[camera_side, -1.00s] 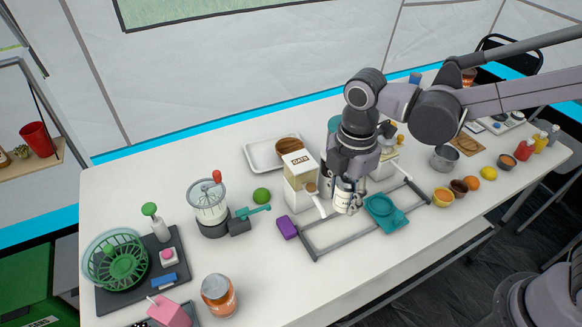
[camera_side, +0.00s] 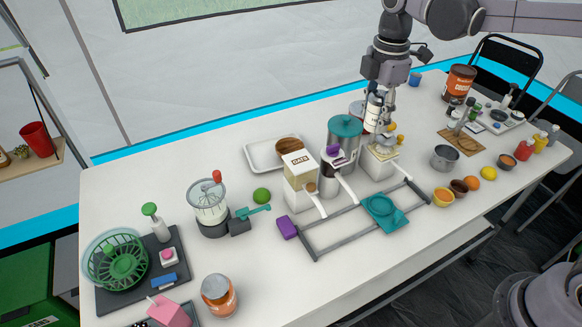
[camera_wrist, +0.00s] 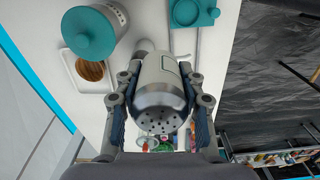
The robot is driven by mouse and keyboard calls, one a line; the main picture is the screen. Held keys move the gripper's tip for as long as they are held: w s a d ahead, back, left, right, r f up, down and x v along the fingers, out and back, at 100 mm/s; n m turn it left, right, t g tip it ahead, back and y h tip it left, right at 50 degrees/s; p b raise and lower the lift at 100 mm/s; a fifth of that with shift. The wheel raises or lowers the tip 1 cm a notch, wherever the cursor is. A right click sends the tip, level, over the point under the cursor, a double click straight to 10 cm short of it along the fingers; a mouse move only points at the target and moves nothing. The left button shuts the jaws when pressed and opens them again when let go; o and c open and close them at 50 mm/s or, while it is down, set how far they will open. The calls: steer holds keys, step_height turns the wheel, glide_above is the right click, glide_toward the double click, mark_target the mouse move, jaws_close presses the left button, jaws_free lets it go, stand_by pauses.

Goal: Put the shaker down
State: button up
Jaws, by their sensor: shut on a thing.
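The shaker (camera_wrist: 162,92) has a white body and a silver cap pierced with small holes. My gripper (camera_wrist: 161,105) is shut on it, with one finger on each side in the wrist view. In the side view the shaker (camera_side: 373,113) hangs upright below my gripper (camera_side: 380,98), at the back of the table. It is in front of or above the white dispenser with yellow pieces (camera_side: 379,160); the gap between them cannot be told. The shaker's lower end is partly hidden among the things there.
A teal-lidded canister (camera_side: 345,140) and an oats dispenser (camera_side: 299,172) stand to the left. A grey rail frame with a teal holder (camera_side: 382,208) lies in front. A metal pot (camera_side: 444,158) and a wooden board (camera_side: 463,141) are to the right.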

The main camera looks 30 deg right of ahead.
steer(key=w+d+m, duration=0.2)
steer(key=d+m, duration=0.4)
steer(key=d, duration=2.8)
step_height(320, 180, down, 11)
steer(key=w+a+f, duration=0.7)
steer(key=w+a, duration=0.1)
steer(key=shift+w+f, duration=0.35)
steer(key=shift+f, duration=2)
steer(key=shift+f, duration=0.15)
steer(key=o, duration=1.2)
